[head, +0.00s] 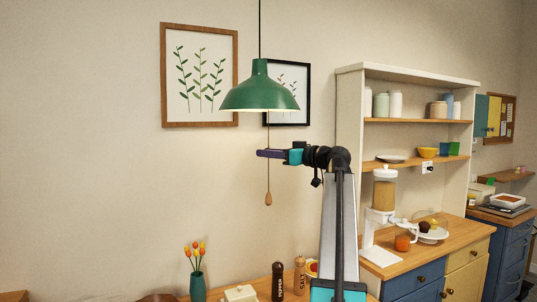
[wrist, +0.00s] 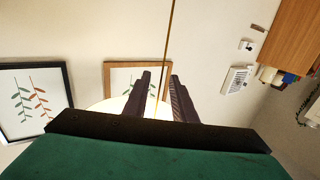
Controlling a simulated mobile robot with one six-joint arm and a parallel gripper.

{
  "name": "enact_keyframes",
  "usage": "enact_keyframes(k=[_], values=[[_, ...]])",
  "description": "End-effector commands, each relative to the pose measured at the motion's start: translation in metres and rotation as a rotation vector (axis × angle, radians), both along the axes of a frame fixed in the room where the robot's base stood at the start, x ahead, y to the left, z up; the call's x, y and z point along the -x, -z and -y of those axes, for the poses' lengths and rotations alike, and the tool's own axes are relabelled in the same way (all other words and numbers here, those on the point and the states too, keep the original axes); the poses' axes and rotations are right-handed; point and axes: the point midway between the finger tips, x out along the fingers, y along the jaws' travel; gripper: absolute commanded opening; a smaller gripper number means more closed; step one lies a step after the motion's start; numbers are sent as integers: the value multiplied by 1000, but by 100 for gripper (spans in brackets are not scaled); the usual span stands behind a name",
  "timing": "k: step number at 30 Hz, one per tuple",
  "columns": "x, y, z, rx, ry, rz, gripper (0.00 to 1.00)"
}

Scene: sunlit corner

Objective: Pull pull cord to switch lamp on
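The green pendant lamp (head: 260,92) hangs on a dark cable, with a bright pale rim under its shade. Its thin pull cord (head: 268,135) hangs down to a wooden knob (head: 268,198). My gripper (head: 262,153) reaches in from the right at mid-cord, below the shade and above the knob. In the wrist view, the two dark fingers of my gripper (wrist: 161,75) stand apart. The cord (wrist: 169,35) runs into the gap between them, and a pale part of the lamp (wrist: 112,104) shows behind. Whether the cord touches a finger cannot be told. The knob is outside the wrist view.
Below, a counter holds a vase of tulips (head: 197,285), a pepper mill (head: 278,282) and a salt mill (head: 299,276). A shelf unit (head: 350,110) and a dispenser (head: 384,190) stand at right. Two framed pictures hang behind the lamp. The air around the knob is clear.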

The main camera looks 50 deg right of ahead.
Motion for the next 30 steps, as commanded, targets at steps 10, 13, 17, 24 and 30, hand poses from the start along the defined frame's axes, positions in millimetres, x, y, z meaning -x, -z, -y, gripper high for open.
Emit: enact_keyframes(k=[10,13,17,24,30], values=[[2,0,0,0,1,1,24],[6,0,1,0,1,1,24],[17,1,3,1,3,0,24],[51,1,7,2,3,2,24],[84,2,12,0,3,1,24]])
